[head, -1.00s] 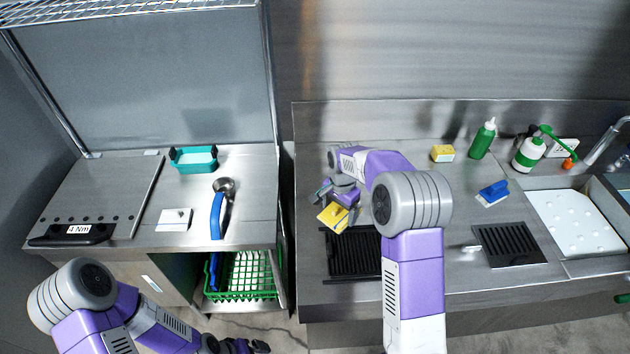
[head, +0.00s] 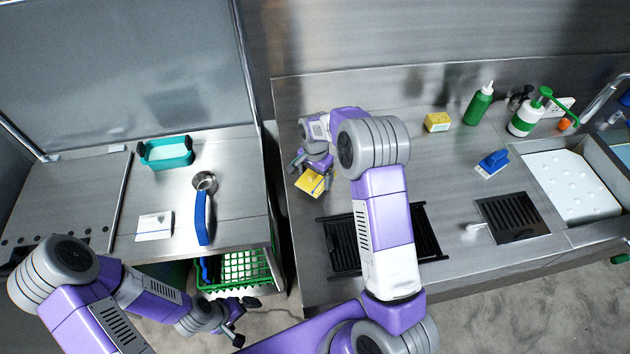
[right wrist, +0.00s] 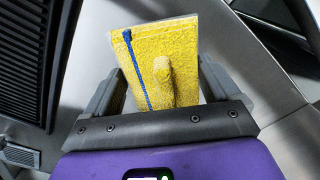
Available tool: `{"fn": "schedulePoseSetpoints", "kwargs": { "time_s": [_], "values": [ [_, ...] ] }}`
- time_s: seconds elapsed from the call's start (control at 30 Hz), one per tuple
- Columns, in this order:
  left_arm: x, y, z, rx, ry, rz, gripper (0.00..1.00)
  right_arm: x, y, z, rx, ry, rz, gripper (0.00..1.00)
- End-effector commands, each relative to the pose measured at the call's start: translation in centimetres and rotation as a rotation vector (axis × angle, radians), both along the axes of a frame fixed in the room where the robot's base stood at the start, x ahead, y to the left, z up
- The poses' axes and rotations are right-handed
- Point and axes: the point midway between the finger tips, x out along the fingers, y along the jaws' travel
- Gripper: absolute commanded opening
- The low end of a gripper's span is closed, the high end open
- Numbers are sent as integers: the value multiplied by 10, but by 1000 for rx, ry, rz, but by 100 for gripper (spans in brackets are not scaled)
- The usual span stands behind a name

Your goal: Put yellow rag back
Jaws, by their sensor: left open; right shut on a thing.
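The yellow rag (head: 311,182) is a small folded cloth in my right gripper (head: 314,172), above the left part of the sink counter. In the right wrist view the rag (right wrist: 160,60) has a blue stripe and stands between both fingers of the shut right gripper (right wrist: 163,85). My left gripper (head: 238,318) is open and empty, low in the head view, in front of the green rack. A second yellow block (head: 438,122), likely a sponge, lies at the back of the counter.
A black grate (head: 340,245) lies on the counter, partly behind my right arm. A green rack (head: 246,268) sits below. A gap separates table and counter.

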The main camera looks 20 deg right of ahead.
Motion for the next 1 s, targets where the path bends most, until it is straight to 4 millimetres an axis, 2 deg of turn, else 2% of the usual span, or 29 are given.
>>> {"fn": "schedulePoseSetpoints", "kwargs": {
  "time_s": [0.23,0.6,0.63,0.7,1.0],
  "values": [
    [0,0,-1,0,0,0,100,-1,0,-33,1,2,0,50],
    [0,0,-5,0,0,0,100,0,0,-38,1,1,0,50],
    [0,0,-5,0,0,0,100,0,0,-38,1,1,0,91],
    [0,0,-4,0,0,0,100,0,0,-37,0,1,0,100],
    [0,0,-1,0,0,0,100,-1,0,-34,0,2,-1,100]
  ]
}}
